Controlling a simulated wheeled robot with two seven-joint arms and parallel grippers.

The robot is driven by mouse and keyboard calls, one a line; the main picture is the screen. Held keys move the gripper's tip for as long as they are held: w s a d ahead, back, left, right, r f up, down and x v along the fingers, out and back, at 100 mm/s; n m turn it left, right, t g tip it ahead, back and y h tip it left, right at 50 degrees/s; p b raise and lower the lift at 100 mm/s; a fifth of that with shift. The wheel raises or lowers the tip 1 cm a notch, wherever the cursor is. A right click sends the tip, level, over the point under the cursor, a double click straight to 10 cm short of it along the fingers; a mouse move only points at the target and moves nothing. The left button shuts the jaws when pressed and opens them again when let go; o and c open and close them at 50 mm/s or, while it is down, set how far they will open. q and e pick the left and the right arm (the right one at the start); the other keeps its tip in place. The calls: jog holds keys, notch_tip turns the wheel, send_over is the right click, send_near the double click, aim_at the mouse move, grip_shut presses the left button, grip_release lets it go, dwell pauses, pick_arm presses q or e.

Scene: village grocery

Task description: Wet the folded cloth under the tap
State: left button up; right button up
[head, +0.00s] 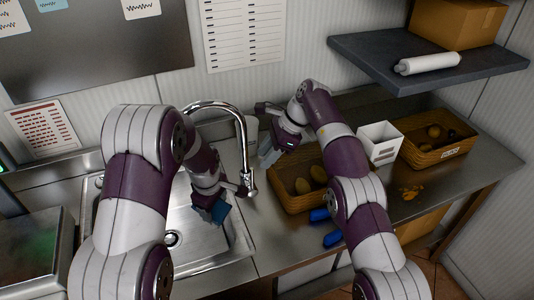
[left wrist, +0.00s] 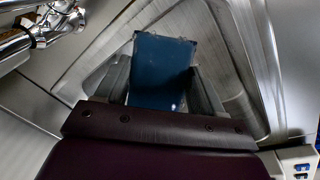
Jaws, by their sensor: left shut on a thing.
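The folded cloth (head: 221,212) is dark blue and hangs over the sink (head: 215,245) in the head view. My left gripper (head: 208,203) is shut on it. In the left wrist view the cloth (left wrist: 163,65) stands out between the two grey fingers of my left gripper (left wrist: 163,95), with the sink basin behind it. The tap (head: 246,165) is a chrome arch; its spout end is to the right of the cloth and a little higher in the picture. No water stream shows. My right gripper (head: 268,153) is at the back of the counter, right of the tap; its finger opening is unclear.
A wicker basket (head: 290,204) with brown produce sits right of the sink, with blue objects (head: 326,227) at its front. A white container (head: 380,142) and another basket (head: 438,150) stand further right. A dark shelf (head: 420,65) overhangs the counter.

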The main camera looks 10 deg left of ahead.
aim_at(225, 206)
pick_arm(q)
jog(key=shift+r, duration=0.1)
jog(key=s+d+r+p, duration=0.1)
jog(key=d+r, duration=0.1)
jog(key=d, duration=0.1)
jog(key=s+d+r+p, duration=0.1)
jog(key=shift+s+d+r+p, duration=0.15)
jog(key=shift+s+r+p, duration=0.15)
jog(key=shift+r+p, duration=0.1)
dwell(0.5)
